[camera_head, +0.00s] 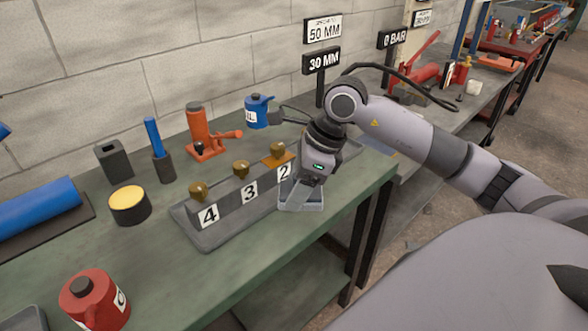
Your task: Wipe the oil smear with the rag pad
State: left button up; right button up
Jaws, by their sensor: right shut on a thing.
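My right gripper (303,193) points down at the right end of the bench, its fingers shut low over a small pale grey tray (312,206). The rag pad in its jaws is hidden by the fingers and the tray, so its shape cannot be made out. I cannot make out the oil smear in this view. My left gripper is not in view.
The numbered block (225,213) with brass knobs stands just left of the gripper. On the green bench (190,275) are a red can (95,301), a yellow-topped tin (130,205), an orange jack (201,130) and a blue can (258,111). The front middle is clear.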

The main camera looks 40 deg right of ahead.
jog(key=shift+r+p, duration=0.6)
jog(key=shift+r, duration=0.7)
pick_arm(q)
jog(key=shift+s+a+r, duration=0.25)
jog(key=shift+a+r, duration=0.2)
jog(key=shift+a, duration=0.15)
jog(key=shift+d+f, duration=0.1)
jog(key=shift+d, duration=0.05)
